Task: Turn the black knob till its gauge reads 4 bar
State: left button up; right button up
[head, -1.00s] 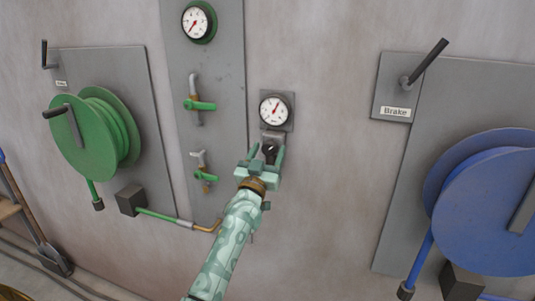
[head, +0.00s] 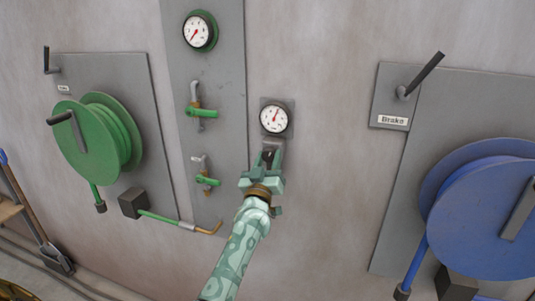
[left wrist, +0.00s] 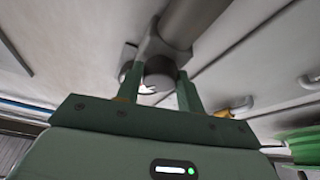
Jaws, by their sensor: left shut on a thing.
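The black knob (head: 269,153) sits on the wall just below its round white gauge (head: 273,117). The gauge's red needle points up and slightly right; its figures are too small to read. My left gripper (head: 267,162) is shut on the black knob, with a finger on either side of it and its wrist below. The left wrist view shows the dark round knob (left wrist: 159,70) between the fingers of my left gripper (left wrist: 159,84). The fingers hide part of the knob. My right gripper is out of view.
A grey panel to the left carries another gauge (head: 199,31) and green-handled valves (head: 202,112). A green hose reel (head: 88,140) is at far left and a blue reel (head: 475,205) at right, near a brake lever (head: 425,72). The wall right of the knob is bare.

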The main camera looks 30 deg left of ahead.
pick_arm(q)
jog(key=n+g+y+p, duration=0.1)
jog(key=n+p, duration=0.1)
jog(key=n+y+p, duration=0.1)
jog(key=n+p, duration=0.1)
jog(key=n, duration=0.1)
jog(key=n+g+y+p, duration=0.1)
jog(key=n, duration=0.1)
jog(key=shift+d+r+n+g+p, duration=0.15)
jog(key=shift+r+n+g+p, duration=0.15)
jog(key=shift+r+p, duration=0.1)
jog(key=shift+f+n+g+y+p, duration=0.15)
jog(key=shift+n+g+p, duration=0.25)
jog(key=shift+n+p, duration=0.6)
jog(key=shift+n+g+y+p, duration=0.35)
jog(key=shift+n+p, duration=0.35)
jog(key=shift+n, duration=0.5)
jog(key=o, duration=1)
jog(key=shift+f, duration=0.1)
